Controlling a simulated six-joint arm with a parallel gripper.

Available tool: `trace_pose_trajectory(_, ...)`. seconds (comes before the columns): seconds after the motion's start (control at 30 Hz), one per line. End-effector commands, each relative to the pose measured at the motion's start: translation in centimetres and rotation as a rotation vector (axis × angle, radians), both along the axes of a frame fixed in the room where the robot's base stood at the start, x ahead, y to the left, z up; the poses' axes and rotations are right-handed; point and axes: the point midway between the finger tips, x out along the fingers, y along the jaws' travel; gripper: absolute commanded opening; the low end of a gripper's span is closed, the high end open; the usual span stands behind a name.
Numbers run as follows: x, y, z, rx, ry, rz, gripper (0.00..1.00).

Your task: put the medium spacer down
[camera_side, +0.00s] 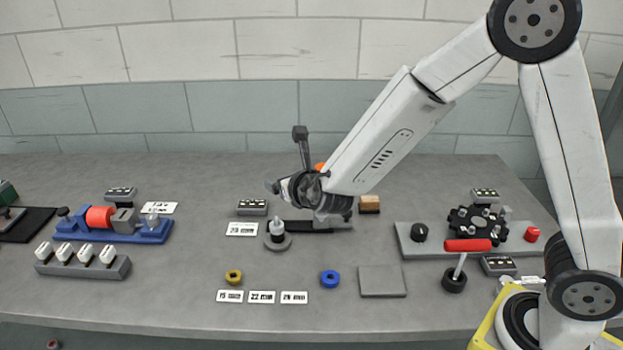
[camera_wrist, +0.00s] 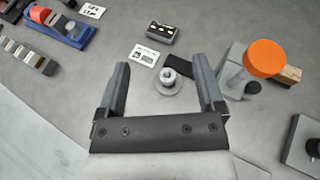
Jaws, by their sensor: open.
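My gripper (camera_side: 275,186) is open, with nothing between its jaws; the open jaws (camera_wrist: 160,68) also show in the wrist view. It is above a short pale post on a round grey base (camera_side: 277,242), which appears between the fingers in the wrist view (camera_wrist: 169,81). A yellow ring (camera_side: 233,277) and a blue ring (camera_side: 330,279) lie apart on the table front. I cannot tell which piece is the medium spacer. Small number cards (camera_side: 261,297) lie in front of the yellow ring.
A grey square plate (camera_side: 382,281) lies right of the blue ring. A blue fixture with a red cylinder (camera_side: 101,217) stands left, behind a block with white-topped pieces (camera_side: 83,261). An orange knob (camera_wrist: 264,58) rises right of the jaws. A red-handled tool (camera_side: 467,246) stands at right.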

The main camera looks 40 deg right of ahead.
Motion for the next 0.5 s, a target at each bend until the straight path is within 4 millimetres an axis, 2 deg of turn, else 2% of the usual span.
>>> trace_pose_trajectory(0.23, 0.0, 0.0, 3.2, 0.001, -0.003, 0.000, 0.87)
trace_pose_trajectory(0.5, 1.5, -1.8, 3.7, 0.190, -0.079, -0.199, 0.87)
